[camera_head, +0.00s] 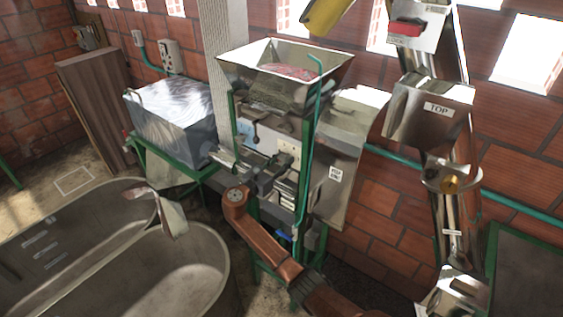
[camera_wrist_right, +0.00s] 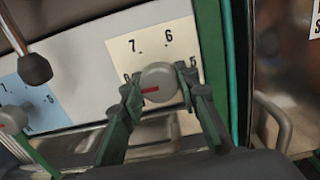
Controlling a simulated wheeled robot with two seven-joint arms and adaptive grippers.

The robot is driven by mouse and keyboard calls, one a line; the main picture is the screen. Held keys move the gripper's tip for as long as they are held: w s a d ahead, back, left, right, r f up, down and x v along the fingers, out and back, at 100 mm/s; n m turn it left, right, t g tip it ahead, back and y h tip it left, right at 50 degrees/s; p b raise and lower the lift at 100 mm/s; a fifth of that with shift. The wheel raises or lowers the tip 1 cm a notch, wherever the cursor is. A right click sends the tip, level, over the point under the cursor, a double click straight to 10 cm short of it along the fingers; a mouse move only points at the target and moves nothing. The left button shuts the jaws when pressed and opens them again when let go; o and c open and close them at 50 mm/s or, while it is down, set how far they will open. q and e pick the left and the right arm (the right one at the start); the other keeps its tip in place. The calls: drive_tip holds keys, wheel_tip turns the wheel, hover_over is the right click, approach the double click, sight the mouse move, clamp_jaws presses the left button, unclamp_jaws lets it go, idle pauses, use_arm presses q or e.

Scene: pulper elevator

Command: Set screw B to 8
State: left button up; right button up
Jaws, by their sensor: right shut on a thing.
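A round grey knob (camera_wrist_right: 160,80) with a red mark sits on a cream dial plate (camera_wrist_right: 180,45) in the right wrist view. The numbers 7, 6 and 5 show around it; a number at its left is partly hidden by a finger. The red mark is on the knob's left side, toward that hidden number. My right gripper (camera_wrist_right: 158,90) is shut on the knob, one finger on each side. In the head view my right gripper (camera_head: 268,178) is at the machine's front, below the cream plate (camera_head: 289,152). My left gripper is not in view.
A second knob (camera_wrist_right: 12,120) stands by a blue dial plate (camera_wrist_right: 35,100) at the left. A dark-tipped lever (camera_wrist_right: 35,68) hangs above it. A green post (camera_wrist_right: 212,60) stands close right of the gripper. Metal tanks (camera_head: 170,270) fill the lower left.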

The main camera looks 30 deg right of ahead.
drive_tip(key=shift+s+d+f, duration=0.1)
drive_tip(key=shift+f, duration=0.05)
drive_tip(key=o, duration=1.1)
drive_tip(key=v, duration=1.2)
